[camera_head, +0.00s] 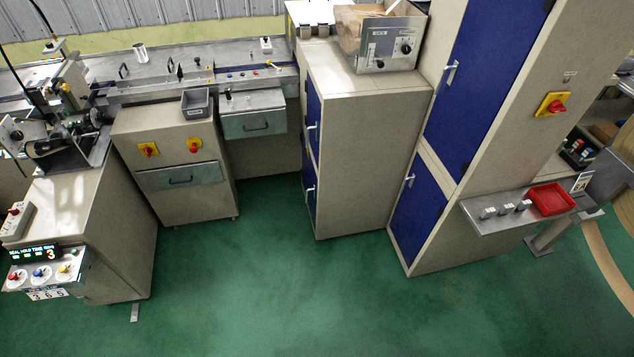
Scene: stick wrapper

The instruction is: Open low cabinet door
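Two cabinets with blue doors stand at the centre and right. The tall right cabinet has a low blue door (418,211) with a white handle (410,182); the door looks shut. Above it is a taller upper blue door (487,75) with its own white handle (451,73). The shorter middle cabinet (365,155) has narrow blue doors on its left face, seen at a steep angle: an upper one (313,122) and a lower one (310,180), each with a white handle. They also look shut. Neither of my grippers shows in the view.
A metal shelf (530,216) with a red tray (551,199) juts out at the right. A control box (390,46) sits on the middle cabinet. Machine benches with drawers (180,178) fill the left. Open green floor (270,290) lies in front.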

